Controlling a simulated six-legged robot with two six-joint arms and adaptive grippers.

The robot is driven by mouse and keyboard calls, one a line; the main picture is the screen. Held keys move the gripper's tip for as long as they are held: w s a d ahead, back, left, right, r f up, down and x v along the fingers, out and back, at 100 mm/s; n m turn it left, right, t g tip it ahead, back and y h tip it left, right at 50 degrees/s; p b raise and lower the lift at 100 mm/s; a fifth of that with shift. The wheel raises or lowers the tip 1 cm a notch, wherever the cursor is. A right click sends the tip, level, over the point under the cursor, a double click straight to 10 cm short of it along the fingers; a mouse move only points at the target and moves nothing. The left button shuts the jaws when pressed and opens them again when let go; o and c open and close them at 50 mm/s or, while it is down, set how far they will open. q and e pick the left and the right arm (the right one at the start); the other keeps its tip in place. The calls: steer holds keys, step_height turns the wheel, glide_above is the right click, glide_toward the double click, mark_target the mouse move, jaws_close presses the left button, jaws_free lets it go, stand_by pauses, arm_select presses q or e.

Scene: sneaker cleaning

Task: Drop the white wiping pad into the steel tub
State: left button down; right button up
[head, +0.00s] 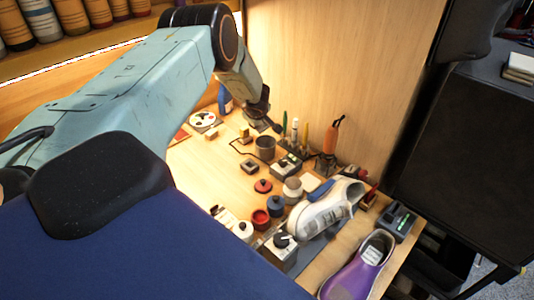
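A grey metal cup-like tub (265,148), likely the steel tub, stands upright on the wooden worktop; I cannot see its inside clearly. A small pale flat piece (310,182) lies behind a white-lidded jar, partly hidden; it may be the white wiping pad, but I cannot be sure. My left gripper (264,119) is dark and small in the picture, above and behind the tub, apart from it. Its finger gap is too small to make out, and I see nothing clearly held. My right gripper is not in view.
A white-grey sneaker (325,206) and a purple shoe (360,270) sit at the right front. Red (261,217) and blue (275,205) pots, small devices and upright tools crowd the middle. An orange-handled tool (331,135) stands near the back panel. Bare wood shows left of the tub.

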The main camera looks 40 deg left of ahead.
arm_select(q)
steer(key=shift+a+f, duration=0.25)
steer(key=shift+f, duration=0.5)
steer(key=shift+w+d+r, duration=0.1)
steer(key=c, duration=1.4)
jaws_free()
steer(key=shift+d+r, duration=0.15)
steer(key=shift+d, duration=0.05)
steer(key=shift+c, duration=0.2)
steer(key=o, duration=0.3)
steer(key=shift+a, duration=0.1)
steer(key=shift+o, duration=0.3)
steer(key=shift+a, duration=0.15)
